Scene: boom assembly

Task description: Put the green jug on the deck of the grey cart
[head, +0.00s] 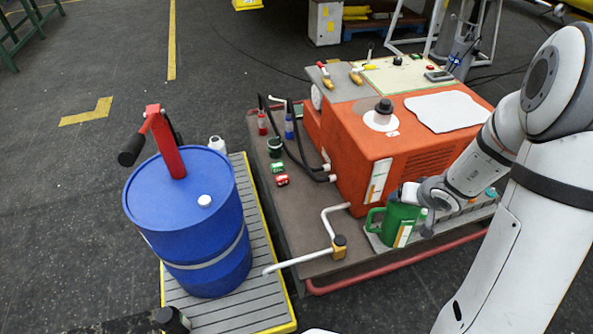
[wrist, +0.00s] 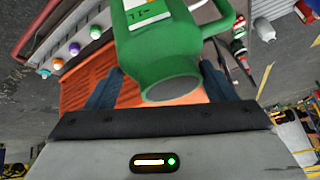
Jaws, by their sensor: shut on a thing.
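The green jug (head: 394,226) is at the front right side of the orange machine, its handle to the left and a pale label on its front. My gripper (head: 415,194) is shut on it. A grey-brown deck (head: 305,225) with a red front rail carries the orange machine; I cannot tell whether this is the grey cart.
A light tray (head: 375,241) with bottles lies by the jug. The orange machine (head: 350,140) stands close behind. A blue drum (head: 190,225) stands on a slatted grey platform (head: 235,312) with yellow edges. A white pipe (head: 300,259) crosses between platform and deck. Floor at left is clear.

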